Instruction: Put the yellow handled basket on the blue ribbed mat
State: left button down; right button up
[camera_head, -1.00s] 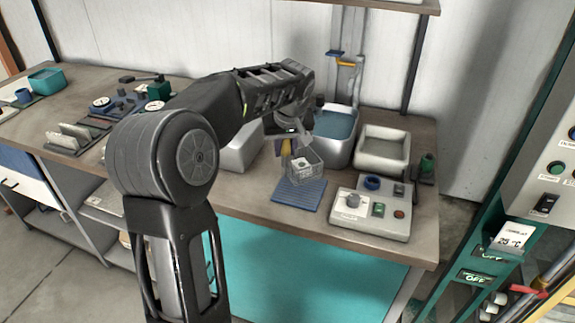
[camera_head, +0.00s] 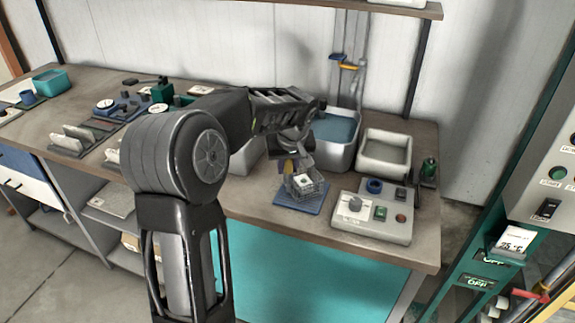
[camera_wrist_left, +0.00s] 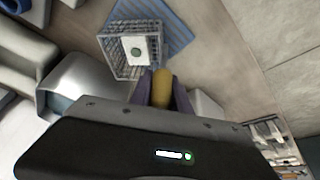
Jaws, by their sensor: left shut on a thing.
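The wire basket (camera_head: 304,186) hangs from my left gripper (camera_head: 291,160), which is shut on its yellow handle. In the left wrist view the yellow handle (camera_wrist_left: 161,88) sits between the fingers of my left gripper (camera_wrist_left: 162,84). The basket (camera_wrist_left: 117,62) has a white tag with a round green mark inside. The blue ribbed mat (camera_head: 290,203) lies on the bench under the basket. In the wrist view the mat (camera_wrist_left: 177,22) shows past one side of the basket. I cannot tell if the basket touches the mat. My right gripper is not seen.
A control box (camera_head: 372,231) with knobs and buttons stands right of the mat. Behind are a basin with blue liquid (camera_head: 335,131) and a grey open tray (camera_head: 385,163). The bench's front edge runs close in front of the mat.

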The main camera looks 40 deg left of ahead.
pick_arm(q)
jog(key=shift+f, duration=0.2)
jog(key=c, duration=1.2)
grip_release()
jog(key=shift+r, duration=0.1)
jog(key=shift+c, duration=0.2)
jog(key=shift+r, duration=0.25)
jog(key=shift+d+r, duration=0.15)
jog(key=shift+r, duration=0.15)
jog(key=b+v, duration=0.1)
jog(key=v, duration=1)
jog(key=shift+s+b, duration=0.2)
jog(key=shift+b, duration=0.1)
